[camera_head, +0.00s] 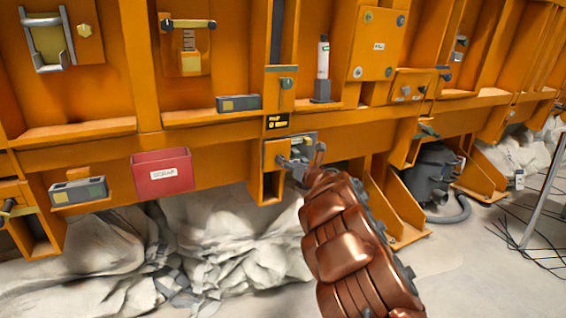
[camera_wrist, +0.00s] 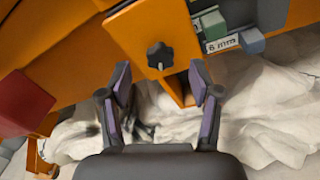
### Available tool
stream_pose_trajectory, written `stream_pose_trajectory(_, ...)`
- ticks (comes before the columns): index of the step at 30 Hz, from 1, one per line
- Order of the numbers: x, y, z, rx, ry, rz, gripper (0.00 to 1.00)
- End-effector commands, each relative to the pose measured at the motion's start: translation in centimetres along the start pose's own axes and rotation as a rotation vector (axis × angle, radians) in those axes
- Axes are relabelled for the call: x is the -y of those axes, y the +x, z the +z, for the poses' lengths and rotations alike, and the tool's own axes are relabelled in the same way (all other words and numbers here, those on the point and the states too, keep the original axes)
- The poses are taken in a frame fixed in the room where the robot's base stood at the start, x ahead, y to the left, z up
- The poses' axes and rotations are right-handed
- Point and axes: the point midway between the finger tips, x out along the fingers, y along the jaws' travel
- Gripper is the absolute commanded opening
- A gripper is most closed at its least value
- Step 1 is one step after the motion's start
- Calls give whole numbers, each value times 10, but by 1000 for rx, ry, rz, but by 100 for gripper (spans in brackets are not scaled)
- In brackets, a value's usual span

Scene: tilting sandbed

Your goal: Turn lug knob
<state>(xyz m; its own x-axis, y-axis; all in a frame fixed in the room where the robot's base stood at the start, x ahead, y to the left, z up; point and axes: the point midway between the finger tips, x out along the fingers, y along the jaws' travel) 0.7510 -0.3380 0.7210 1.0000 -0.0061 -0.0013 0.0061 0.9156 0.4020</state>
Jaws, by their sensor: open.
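A black lobed knob (camera_wrist: 160,56) sits on the face of an orange bracket (camera_wrist: 150,28) in the wrist view. My gripper (camera_wrist: 160,83) is open, its two purple-padded fingers spread left and right below the knob in the picture. The knob appears between and just beyond the fingertips, apart from both. In the head view my gripper (camera_head: 292,164) is at the orange bracket (camera_head: 271,186) under a black label, and it largely hides the knob there.
A "6 mm" label (camera_wrist: 222,44) with a green block (camera_wrist: 210,23) and a grey-blue block (camera_wrist: 252,40) lies right of the knob. A red scrap bin (camera_head: 163,173) hangs left on the orange frame.

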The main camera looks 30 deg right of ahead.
Motion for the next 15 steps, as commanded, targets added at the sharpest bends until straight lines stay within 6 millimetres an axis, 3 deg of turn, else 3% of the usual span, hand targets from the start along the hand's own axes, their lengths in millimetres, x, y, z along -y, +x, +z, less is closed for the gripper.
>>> stream_pose_trajectory(15, 0, 40, 0, 1, 1, -1, 64)
